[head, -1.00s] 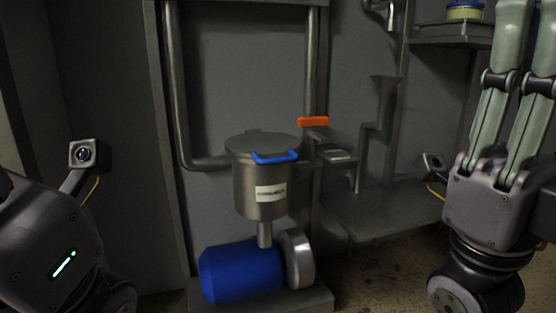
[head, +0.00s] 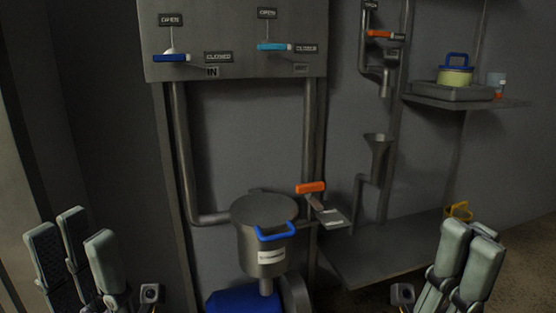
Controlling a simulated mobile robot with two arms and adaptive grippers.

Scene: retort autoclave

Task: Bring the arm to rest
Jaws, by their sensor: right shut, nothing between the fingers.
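My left gripper (head: 85,262) is at the lower left of the head view, fingers pointing up. Its pale fingers stand apart with nothing between them, so it is open. My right gripper (head: 464,262) is at the lower right, also pointing up. Its fingers are close together and hold nothing. Both grippers appear apart from the equipment. Their lower parts are cut off by the bottom edge of the view.
A lidded metal pot (head: 262,251) with a blue handle stands between the grippers above a blue motor (head: 243,300). An orange handle (head: 311,187) is beside it. A valve panel (head: 236,35) is above. A shelf (head: 470,101) holds a yellow-green pot (head: 455,77).

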